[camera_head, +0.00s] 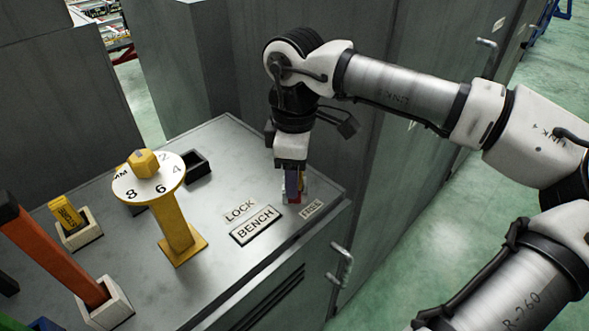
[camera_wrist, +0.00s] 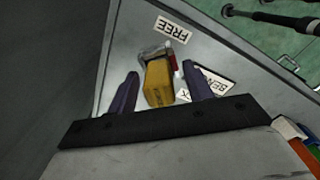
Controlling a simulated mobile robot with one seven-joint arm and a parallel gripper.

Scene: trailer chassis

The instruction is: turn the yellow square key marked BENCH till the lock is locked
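A yellow key block (camera_wrist: 159,84) stands between my gripper's fingers in the wrist view, with small dark marking on it that I cannot read. A grey metal part with a red piece (camera_wrist: 172,62) lies just beyond it. My gripper (camera_wrist: 160,72) is open, a dark finger on each side of the block, with gaps showing. In the head view my gripper (camera_head: 292,194) points down at the lock spot on the bench top and hides the key. The label BENCH (camera_head: 255,225) lies in front, with LOCK (camera_head: 239,211) to the left and FREE (camera_head: 311,208) to the right.
A yellow post with a round white numbered dial (camera_head: 150,190) stands left of the labels. Farther left, a yellow block (camera_head: 67,213) and an orange bar (camera_head: 50,252) stand in pale holders. An empty black holder (camera_head: 196,168) is behind. A grey cabinet wall (camera_head: 345,150) rises close behind my gripper.

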